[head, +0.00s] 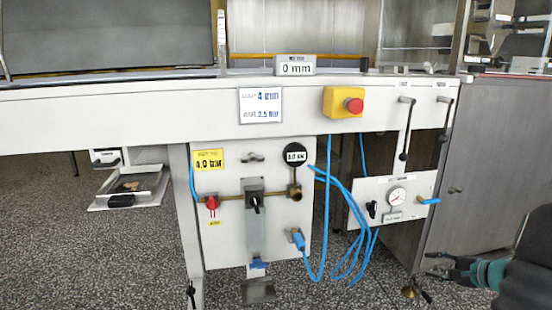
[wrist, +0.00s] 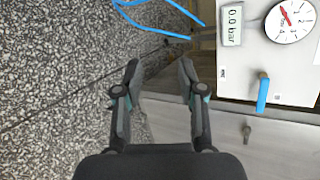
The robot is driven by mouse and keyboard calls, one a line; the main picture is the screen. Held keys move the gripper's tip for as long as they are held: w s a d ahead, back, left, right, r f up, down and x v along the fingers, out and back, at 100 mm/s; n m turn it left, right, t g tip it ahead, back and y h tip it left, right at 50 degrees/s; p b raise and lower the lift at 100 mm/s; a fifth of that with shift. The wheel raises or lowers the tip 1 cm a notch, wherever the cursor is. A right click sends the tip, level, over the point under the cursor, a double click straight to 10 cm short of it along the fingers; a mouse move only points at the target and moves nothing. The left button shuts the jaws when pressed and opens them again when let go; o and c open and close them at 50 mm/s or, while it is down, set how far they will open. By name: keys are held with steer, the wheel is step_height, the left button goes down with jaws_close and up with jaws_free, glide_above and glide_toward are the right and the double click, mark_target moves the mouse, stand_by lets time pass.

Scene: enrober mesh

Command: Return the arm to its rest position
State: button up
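My gripper (head: 432,276) is at the lower right of the head view, in front of the grey cabinet and low over the speckled floor. In the wrist view my gripper (wrist: 158,78) shows two dark fingers spread apart, with nothing between them. The fingers touch nothing that I can see. My dark arm enters the head view from the right edge, and most of it is out of view.
A white panel (head: 365,187) with a gauge and blue-handled valve (wrist: 262,94) is beside my gripper. Blue hoses (head: 328,230) hang left. The machine's white beam (head: 130,115) carries a red stop button (head: 353,105). A grey cabinet (head: 480,150) stands behind. Floor (head: 110,260) is open at lower left.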

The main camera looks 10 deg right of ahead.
steer(key=s+a+r+n+g+p, duration=0.1)
steer(key=s+a+r+n+g, duration=0.2)
steer(key=a, duration=0.4)
steer(key=s+a+r+n+g+h+p, duration=0.1)
steer(key=s+a+g, duration=0.1)
steer(key=s+a, duration=0.4)
steer(key=s+a+r+n+g+p, duration=0.1)
steer(key=s+a+r+n+g, duration=0.15)
steer(key=a, duration=0.45)
steer(key=s+a+r+n+h+p, duration=0.2)
steer(key=s+a+r+n+p, duration=0.1)
steer(key=s+a+r+n, duration=0.2)
steer(key=s+a+r+n+t+h+p, duration=0.1)
steer(key=s+a+r+n+p, duration=0.3)
steer(key=s+a+r, duration=0.3)
steer(key=a+r+n, duration=0.1)
steer(key=a+r, duration=0.2)
steer(key=a, duration=0.2)
steer(key=shift+s+r+h, duration=0.15)
steer(key=shift+r+h, duration=0.1)
steer(key=shift+h, duration=0.15)
